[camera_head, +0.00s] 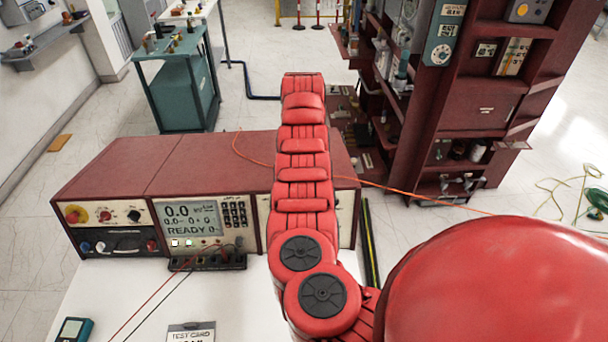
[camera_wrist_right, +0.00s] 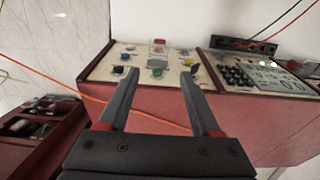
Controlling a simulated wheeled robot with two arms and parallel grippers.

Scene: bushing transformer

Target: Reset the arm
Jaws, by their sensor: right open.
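My right arm reaches from the lower right across the head view, over the right part of the dark red test console (camera_head: 215,160). It hides much of that part's front. My right gripper shows in the right wrist view (camera_wrist_right: 159,73), open, with nothing between its two dark fingers. Beyond the fingertips is a cream control panel (camera_wrist_right: 104,68) with coloured knobs or buttons and a red switch (camera_wrist_right: 158,47) that appears to have a clear cover. I cannot tell whether the fingers touch the panel. My left gripper is in neither view.
The console's display (camera_head: 190,218) reads "READY". An orange cable (camera_head: 395,187) runs over the console and past the fingers. A white table (camera_head: 120,290) bears a meter (camera_head: 74,330) and a test card (camera_head: 191,333). A dark red shelf (camera_head: 480,110) stands at right.

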